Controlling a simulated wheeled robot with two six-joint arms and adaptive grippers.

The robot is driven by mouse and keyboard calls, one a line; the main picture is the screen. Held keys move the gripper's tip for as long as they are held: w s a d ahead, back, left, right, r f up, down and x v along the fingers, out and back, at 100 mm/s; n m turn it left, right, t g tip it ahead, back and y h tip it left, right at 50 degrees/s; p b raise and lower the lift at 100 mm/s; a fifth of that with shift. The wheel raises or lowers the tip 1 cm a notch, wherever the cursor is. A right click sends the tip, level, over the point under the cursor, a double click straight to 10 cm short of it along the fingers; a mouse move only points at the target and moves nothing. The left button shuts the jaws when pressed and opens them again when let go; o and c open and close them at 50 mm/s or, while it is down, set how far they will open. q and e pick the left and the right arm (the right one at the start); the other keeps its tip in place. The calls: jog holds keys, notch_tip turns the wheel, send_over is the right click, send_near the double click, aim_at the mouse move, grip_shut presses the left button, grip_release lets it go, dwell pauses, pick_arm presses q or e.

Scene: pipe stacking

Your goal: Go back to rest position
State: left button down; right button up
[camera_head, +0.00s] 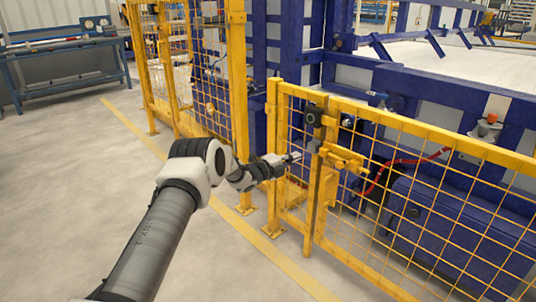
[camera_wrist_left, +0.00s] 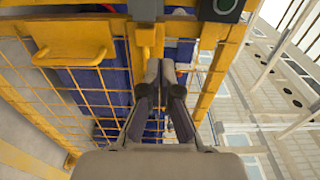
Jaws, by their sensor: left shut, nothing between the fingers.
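My left gripper (camera_head: 292,157) reaches in from the lower left toward the yellow mesh fence gate (camera_head: 400,128). It is shut and empty, and its tip is close to the gate post, by the dark latch box (camera_head: 315,114). In the left wrist view the two fingers of the left gripper (camera_wrist_left: 161,72) are together, pointing at the yellow frame. A yellow handle plate (camera_wrist_left: 75,40) shows there to the left of the fingers; I cannot tell whether the fingers touch the frame. My right gripper is in neither view.
Blue machinery (camera_head: 445,215) stands behind the fence, with a red hose (camera_head: 400,162). Another yellow fence panel (camera_head: 190,70) stands to the left of the gate. A blue workbench (camera_head: 65,60) is at the far left. The grey floor left of the yellow line is clear.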

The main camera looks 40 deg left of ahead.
pick_arm(q)
jog(key=s+a, duration=0.1)
jog(key=a, duration=0.9)
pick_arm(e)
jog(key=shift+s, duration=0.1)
